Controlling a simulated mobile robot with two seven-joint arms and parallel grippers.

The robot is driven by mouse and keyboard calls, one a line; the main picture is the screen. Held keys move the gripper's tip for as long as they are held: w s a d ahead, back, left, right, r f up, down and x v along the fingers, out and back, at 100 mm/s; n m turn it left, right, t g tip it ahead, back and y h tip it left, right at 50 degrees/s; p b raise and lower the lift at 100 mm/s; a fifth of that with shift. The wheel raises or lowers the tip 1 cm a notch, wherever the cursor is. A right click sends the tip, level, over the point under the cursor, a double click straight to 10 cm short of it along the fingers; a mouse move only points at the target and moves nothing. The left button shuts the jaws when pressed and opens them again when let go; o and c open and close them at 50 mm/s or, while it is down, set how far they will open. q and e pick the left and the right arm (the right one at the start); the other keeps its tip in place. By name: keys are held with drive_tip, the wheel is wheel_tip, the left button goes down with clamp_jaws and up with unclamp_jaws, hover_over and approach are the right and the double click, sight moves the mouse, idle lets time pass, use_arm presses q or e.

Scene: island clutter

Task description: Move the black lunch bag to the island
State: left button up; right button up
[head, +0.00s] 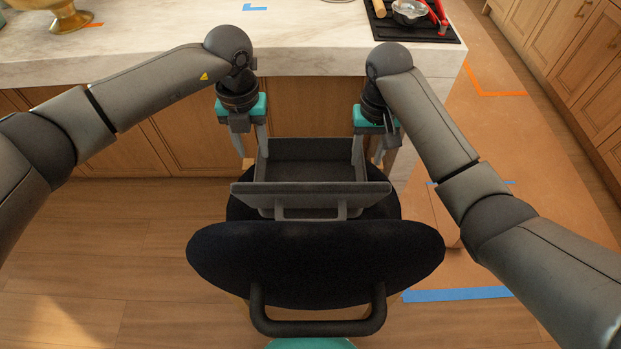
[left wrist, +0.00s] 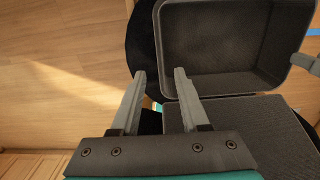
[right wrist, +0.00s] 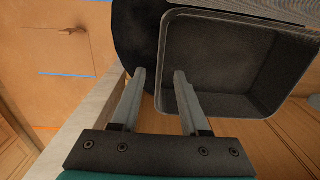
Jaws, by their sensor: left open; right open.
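The black lunch bag (head: 312,149) is a dark grey, open box with its lid (head: 310,188) folded out toward me and a handle on it. It rests on a black stool seat (head: 316,255) in front of the island (head: 300,58). My left gripper (head: 250,150) is open at the bag's left side wall, and my right gripper (head: 368,155) is open at its right side wall. In the left wrist view (left wrist: 160,76) and the right wrist view (right wrist: 160,72), the bag's rim appears between the fingers, one finger inside. Contact cannot be told. The bag looks empty.
A gold bowl (head: 55,14) stands at the island's far left. A black tray (head: 440,32) with a metal pot (head: 410,12) and red-handled items is at its right end. The island's middle top is mostly bare. Wooden cabinets (head: 575,50) line the right.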

sight(257, 168)
use_arm(q)
wheel_tip(257, 168, down, 8)
drive_tip(key=shift+r, duration=0.25)
use_arm(e)
wheel_tip(257, 168, down, 7)
drive_tip(key=shift+f, duration=0.2)
use_arm(q)
clamp_jaws()
use_arm(e)
clamp_jaws()
use_arm(q)
drive_tip(key=shift+r, duration=0.1)
idle(0.6)
